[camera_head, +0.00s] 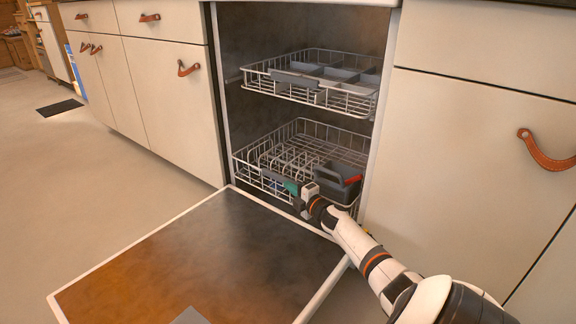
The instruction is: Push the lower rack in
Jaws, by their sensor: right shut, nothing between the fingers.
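The lower rack (243,166) is a white wire basket low in the open dishwasher. Its front edge is near the opening, just behind the hinge of the lowered door (200,255). A dark grey cutlery basket (335,187) with a bit of red sits in its front right part. My right gripper (293,188) is shut with nothing in it, at the rack's front. It looks against or very close to the front wires; exact contact is hard to tell. My forearm and gripper hide part of the rack's front right. My left gripper is not in view.
The upper rack (310,85) sits above, partly out. Cream cabinets (163,80) with leather pulls (187,68) flank the dishwasher, and a larger pull (545,152) is at right. The open door covers the floor in front. Floor (90,190) at left is clear.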

